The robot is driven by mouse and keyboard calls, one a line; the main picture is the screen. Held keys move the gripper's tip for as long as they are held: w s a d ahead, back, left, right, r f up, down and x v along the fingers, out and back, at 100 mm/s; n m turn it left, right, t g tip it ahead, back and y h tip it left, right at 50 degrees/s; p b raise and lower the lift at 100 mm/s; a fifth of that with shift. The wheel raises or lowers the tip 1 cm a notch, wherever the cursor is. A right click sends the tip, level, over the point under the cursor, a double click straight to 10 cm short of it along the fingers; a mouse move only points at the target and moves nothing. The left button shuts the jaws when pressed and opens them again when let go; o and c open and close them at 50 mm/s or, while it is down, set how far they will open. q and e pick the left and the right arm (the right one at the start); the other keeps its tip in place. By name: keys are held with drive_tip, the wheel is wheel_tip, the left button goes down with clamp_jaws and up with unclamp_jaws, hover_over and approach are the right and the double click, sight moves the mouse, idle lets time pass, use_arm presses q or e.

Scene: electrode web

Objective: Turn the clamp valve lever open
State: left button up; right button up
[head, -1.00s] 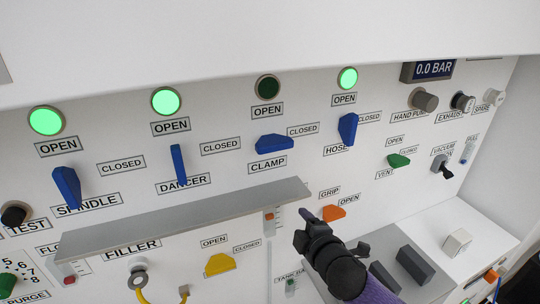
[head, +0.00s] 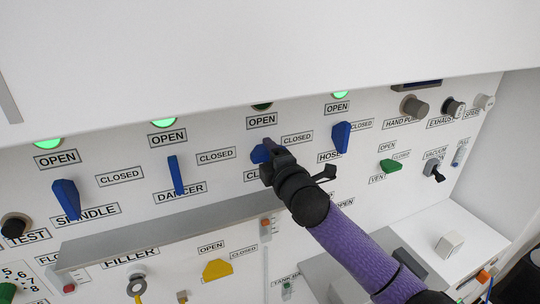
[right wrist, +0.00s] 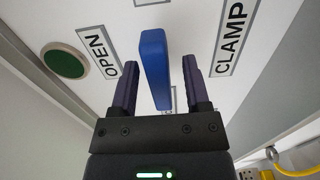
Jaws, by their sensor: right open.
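The clamp lever is a blue handle (head: 258,154), mostly covered by my right gripper in the head view. In the right wrist view the blue lever (right wrist: 154,68) stands between the two fingers, with a gap visible on each side. My right gripper (head: 268,149) is open around it; its dark fingers also show in the right wrist view (right wrist: 160,62). The OPEN label (head: 262,121) is above the lever, the CLOSED label (head: 297,138) to its right, and the CLAMP label is partly hidden. The clamp lamp (right wrist: 65,60) is dark green, unlit. My left gripper is not in view.
The blue hose lever (head: 341,137) is close on the right and the blue dancer lever (head: 176,175) on the left. A grey shelf (head: 150,235) juts out below. The green vent lever (head: 390,166) is lower right, near my arm.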

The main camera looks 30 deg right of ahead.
clamp_jaws()
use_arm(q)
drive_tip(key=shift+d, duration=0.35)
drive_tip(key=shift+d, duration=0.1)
